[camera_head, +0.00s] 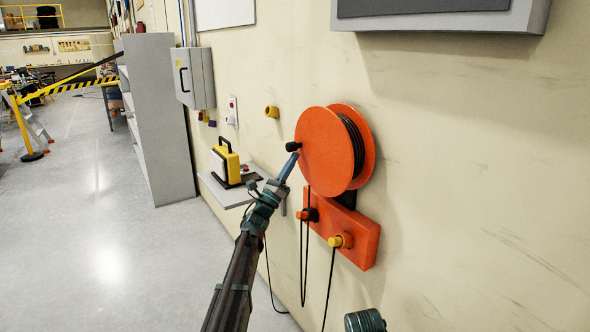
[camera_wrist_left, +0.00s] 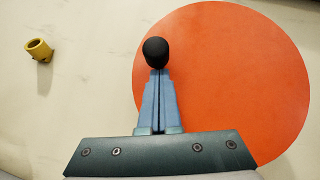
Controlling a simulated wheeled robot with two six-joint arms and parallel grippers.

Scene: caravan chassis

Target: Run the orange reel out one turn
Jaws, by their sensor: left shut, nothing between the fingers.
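The orange reel (camera_head: 329,152) is mounted on the wall with black cable wound between its two discs. A black crank knob (camera_head: 293,146) sticks out at the left edge of its front disc. In the left wrist view the reel's disc (camera_wrist_left: 235,80) fills the right side, and the knob (camera_wrist_left: 156,51) shows at the fingertips. My left gripper (camera_head: 293,157) is shut with its blue fingers together, just below the knob; it also shows in the left wrist view (camera_wrist_left: 158,75). I cannot tell whether the fingertips touch the knob.
An orange bracket (camera_head: 352,238) with a yellow knob (camera_head: 340,241) sits below the reel, and black cable hangs from there. A small shelf (camera_head: 232,192) holds a yellow device (camera_head: 226,164). A yellow wall fitting (camera_head: 272,112) is left of the reel. Floor at left is open.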

